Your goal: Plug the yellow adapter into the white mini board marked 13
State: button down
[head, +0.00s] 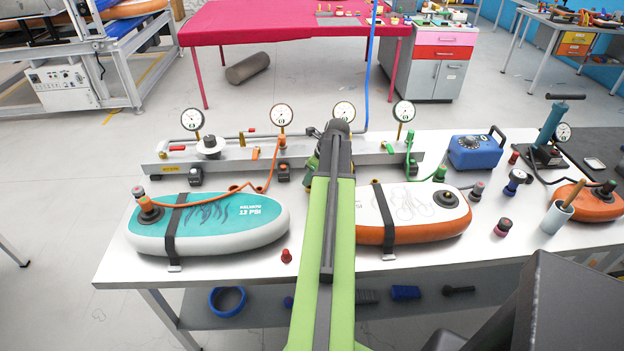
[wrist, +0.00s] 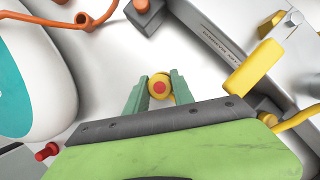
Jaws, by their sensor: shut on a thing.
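The yellow adapter (wrist: 152,83), a round yellow piece with a red centre, sits between the two green fingers of my gripper (wrist: 159,90) in the wrist view. My gripper is shut on it, above the white table top. In the head view my own arm hides the gripper and the adapter. A white board with an orange underside (head: 405,203) lies strapped right of my arm in the head view. It has a dark round valve (head: 447,199) at its right end. My arm covers part of its printing, so I cannot read a 13.
A teal board (head: 225,222) lies left of my arm; its white side shows in the wrist view (wrist: 55,75). A grey manifold rail (head: 230,163) with gauges and hoses runs behind both boards. A small red fitting (head: 286,256) stands near the front edge. A blue box (head: 477,150) stands right.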

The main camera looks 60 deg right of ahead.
jog(key=shift+r, duration=0.1)
jog(key=r+p, duration=0.5)
jog(key=shift+s+d+r, duration=0.15)
jog(key=shift+s+d, duration=0.15)
jog(key=shift+s, duration=0.1)
jog(key=s+d+r+p, duration=0.5)
jog(key=s+p, duration=0.1)
jog(key=s, duration=0.3)
jog(key=shift+d+r, duration=0.25)
jog(key=shift+d, duration=0.15)
jog(key=shift+w+a, duration=0.3)
jog(key=shift+w, duration=0.25)
